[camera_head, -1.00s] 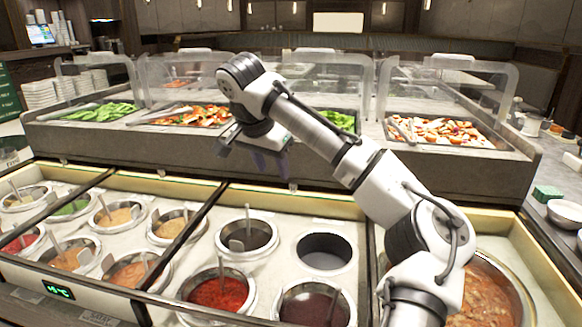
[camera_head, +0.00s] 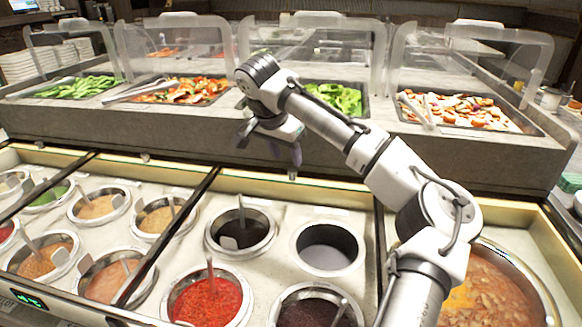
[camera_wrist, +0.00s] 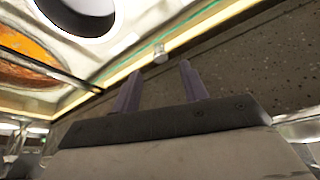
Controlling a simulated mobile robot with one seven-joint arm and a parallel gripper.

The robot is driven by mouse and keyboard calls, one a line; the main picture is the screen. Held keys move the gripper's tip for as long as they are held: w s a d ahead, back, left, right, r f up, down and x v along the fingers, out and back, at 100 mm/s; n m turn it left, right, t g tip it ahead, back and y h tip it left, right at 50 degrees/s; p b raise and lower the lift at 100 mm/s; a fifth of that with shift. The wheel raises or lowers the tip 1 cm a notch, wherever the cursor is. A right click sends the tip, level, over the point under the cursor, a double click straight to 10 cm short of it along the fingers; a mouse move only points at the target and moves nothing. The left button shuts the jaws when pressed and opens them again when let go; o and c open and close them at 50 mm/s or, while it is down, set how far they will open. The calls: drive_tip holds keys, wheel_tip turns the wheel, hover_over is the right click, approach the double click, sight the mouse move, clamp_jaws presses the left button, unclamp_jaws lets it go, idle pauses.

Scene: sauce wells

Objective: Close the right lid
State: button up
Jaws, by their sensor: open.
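The sauce wells lie in a pale counter in front of me. They hold a red sauce (camera_head: 208,300), a dark sauce (camera_head: 240,232) and a well (camera_head: 327,248) that looks empty. No lid covers these wells. I cannot clearly make out the right lid as a separate panel. A small light knob (camera_wrist: 160,53) sits at the pale back edge (camera_wrist: 185,42) in the wrist view. My gripper (camera_head: 268,147) is open and empty above that back edge. Its two dark fingers (camera_wrist: 160,78) point toward the knob in the wrist view, apart from it.
A raised grey counter (camera_head: 190,125) with food trays and clear guards (camera_head: 455,65) stands behind the wells. A large pot of stew (camera_head: 480,290) is at right, partly behind my arm. Dark dividers (camera_head: 185,215) separate the well sections.

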sight(292, 170)
drive_tip(key=x, duration=0.6)
drive_tip(key=shift+w, duration=0.1)
drive_tip(key=shift+c, duration=0.3)
clamp_jaws()
